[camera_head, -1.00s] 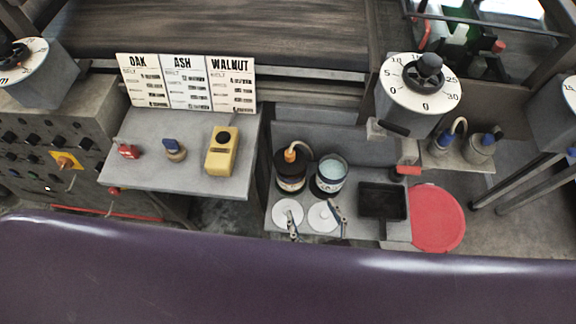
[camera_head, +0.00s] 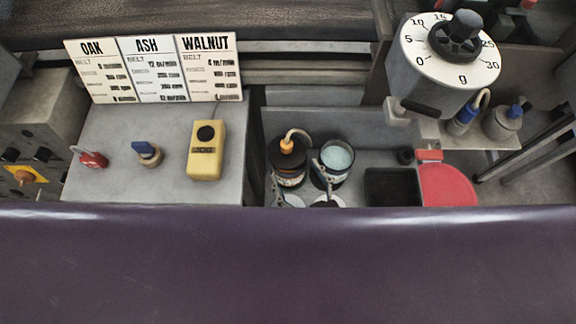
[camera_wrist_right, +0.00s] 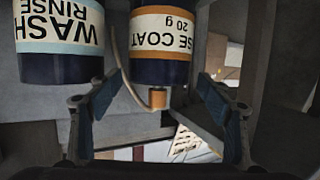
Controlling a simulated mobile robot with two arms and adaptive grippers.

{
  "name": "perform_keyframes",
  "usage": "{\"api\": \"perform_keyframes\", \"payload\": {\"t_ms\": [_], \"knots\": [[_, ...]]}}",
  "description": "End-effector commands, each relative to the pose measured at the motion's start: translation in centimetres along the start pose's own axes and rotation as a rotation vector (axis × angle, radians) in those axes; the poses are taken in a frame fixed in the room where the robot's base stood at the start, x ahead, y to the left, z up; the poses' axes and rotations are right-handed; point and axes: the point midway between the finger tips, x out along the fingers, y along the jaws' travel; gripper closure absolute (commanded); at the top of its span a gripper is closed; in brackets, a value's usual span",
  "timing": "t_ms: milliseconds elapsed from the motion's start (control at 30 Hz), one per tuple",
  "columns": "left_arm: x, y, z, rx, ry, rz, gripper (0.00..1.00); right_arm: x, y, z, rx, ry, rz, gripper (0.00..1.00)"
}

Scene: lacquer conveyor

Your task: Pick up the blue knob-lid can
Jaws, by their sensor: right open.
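A small grey can with a blue knob on top (camera_head: 504,121) stands on the right-hand shelf; it best fits the blue knob-lid can. A can with a blue band and a curved tube (camera_head: 464,118) stands just left of it. My right gripper (camera_head: 299,184) is open and empty, low in front of two dark cans, well left of that shelf. In the right wrist view my right gripper (camera_wrist_right: 160,85) has its fingers apart, with the base coat can (camera_wrist_right: 163,42) beyond them and the wash rinse can (camera_wrist_right: 60,40) to the left. My left gripper is not in view.
The tray holds the orange-tipped can (camera_head: 288,172), the open can (camera_head: 337,157) and a black bin (camera_head: 392,187). A red disc (camera_head: 447,184) and a dial (camera_head: 450,50) are at right. A yellow box (camera_head: 206,150) sits on the left table. A purple surface (camera_head: 290,265) hides the foreground.

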Motion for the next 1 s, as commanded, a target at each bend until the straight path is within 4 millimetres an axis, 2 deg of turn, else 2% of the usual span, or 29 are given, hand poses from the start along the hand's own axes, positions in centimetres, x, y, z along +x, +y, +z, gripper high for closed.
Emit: {"api": "perform_keyframes", "payload": {"t_ms": [400, 700, 1000], "knots": [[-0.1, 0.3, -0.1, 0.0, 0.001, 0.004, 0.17, 5.2, 0.1, -0.1, 0.001, 0.0, 0.0, 0.28], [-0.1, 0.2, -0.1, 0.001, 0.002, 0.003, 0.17, 5.6, 0.1, -0.1, 0.001, -0.001, 0.0, 0.28], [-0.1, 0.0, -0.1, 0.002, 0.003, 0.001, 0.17, 5.6, 0.1, -0.1, 0.001, -0.001, 0.0, 0.61]]}}
